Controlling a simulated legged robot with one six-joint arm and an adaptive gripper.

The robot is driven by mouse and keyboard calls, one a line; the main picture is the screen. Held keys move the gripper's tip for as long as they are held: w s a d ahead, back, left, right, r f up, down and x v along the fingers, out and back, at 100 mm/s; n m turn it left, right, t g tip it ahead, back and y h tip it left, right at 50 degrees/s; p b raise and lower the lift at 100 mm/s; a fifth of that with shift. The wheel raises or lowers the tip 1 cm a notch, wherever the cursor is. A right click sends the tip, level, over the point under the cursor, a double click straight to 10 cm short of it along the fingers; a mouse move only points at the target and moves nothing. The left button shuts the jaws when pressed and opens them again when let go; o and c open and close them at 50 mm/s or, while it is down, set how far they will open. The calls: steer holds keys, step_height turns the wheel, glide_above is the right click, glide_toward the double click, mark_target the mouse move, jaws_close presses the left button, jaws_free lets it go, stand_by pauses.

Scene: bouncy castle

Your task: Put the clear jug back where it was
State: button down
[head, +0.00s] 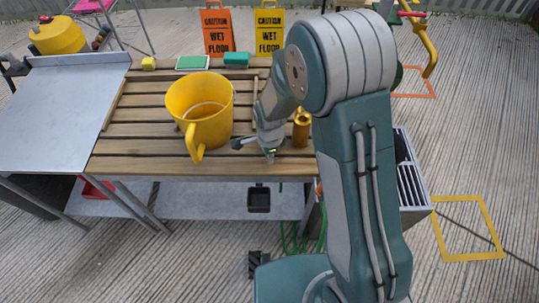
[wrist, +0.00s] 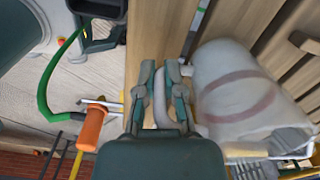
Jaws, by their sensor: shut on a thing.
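The clear jug (wrist: 235,90) is whitish and see-through, with a brownish band round it. It fills the right of the wrist view over the wooden slats, its handle side toward the fingers. My gripper (wrist: 163,68) is shut on the jug's handle, near the front edge of the slatted table (head: 135,163). In the head view my gripper (head: 269,155) is low over the front of that table. I cannot pick out the clear jug there. I cannot tell whether its base touches the slats.
A green box (head: 236,59) and yellow block (head: 148,63) lie at the back. A metal side table (head: 60,110) is at left. Some front slats are clear.

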steer(key=c, duration=0.8)
jaws_free()
steer(key=shift+a+f, duration=0.1)
steer(key=shift+a, duration=0.05)
steer(key=shift+o, duration=0.2)
